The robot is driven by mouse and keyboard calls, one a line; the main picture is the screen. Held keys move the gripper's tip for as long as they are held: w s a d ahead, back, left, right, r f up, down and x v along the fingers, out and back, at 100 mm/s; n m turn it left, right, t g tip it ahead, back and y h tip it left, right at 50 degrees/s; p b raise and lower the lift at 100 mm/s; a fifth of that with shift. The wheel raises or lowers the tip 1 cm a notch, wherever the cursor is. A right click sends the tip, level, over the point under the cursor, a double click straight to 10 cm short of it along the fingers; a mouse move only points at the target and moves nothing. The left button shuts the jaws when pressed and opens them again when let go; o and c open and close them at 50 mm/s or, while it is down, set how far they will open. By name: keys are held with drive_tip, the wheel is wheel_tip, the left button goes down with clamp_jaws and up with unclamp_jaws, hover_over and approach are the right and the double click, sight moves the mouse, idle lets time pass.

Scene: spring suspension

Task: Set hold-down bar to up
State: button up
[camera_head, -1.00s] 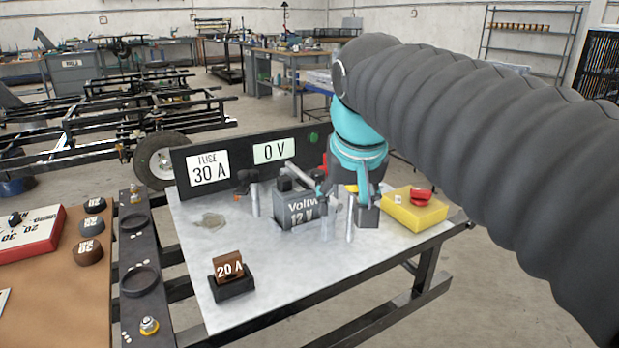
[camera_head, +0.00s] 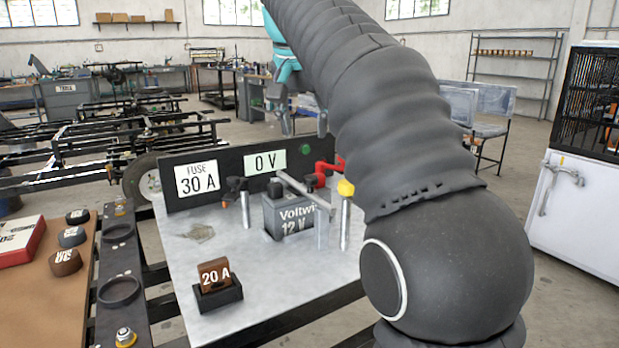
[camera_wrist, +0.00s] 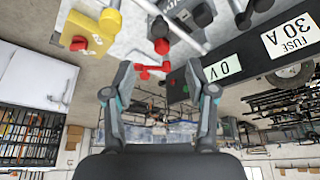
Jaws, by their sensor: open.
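The hold-down bar (camera_head: 305,190) is a narrow grey metal bar lying slantwise over the top of the dark battery (camera_head: 288,216), labelled Voltwit 12 V. Metal posts stand beside the battery, and the one to its right (camera_head: 345,222) has a yellow cap (camera_head: 346,187). A grey bar, apparently the same one, crosses the top of the wrist view (camera_wrist: 180,30). My gripper (camera_head: 306,128) is raised behind and above the battery, apart from the bar, partly hidden by my arm. In the wrist view its fingers (camera_wrist: 158,73) are spread with nothing held between them.
A red clamp lever (camera_head: 326,172) stands behind the bar. The dark panel with a 30 A fuse sign (camera_head: 197,178) and 0 V display (camera_head: 265,162) borders the bench's back. A 20 A fuse block (camera_head: 214,274) sits in front. A yellow box (camera_wrist: 68,24) shows in the wrist view.

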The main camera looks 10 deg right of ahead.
sight(311, 177)
drive_tip(key=b+x, duration=0.4)
drive_tip(key=x, duration=0.8)
drive_tip(key=shift+d+f, duration=0.1)
drive_tip(key=shift+f, duration=0.05)
clamp_jaws()
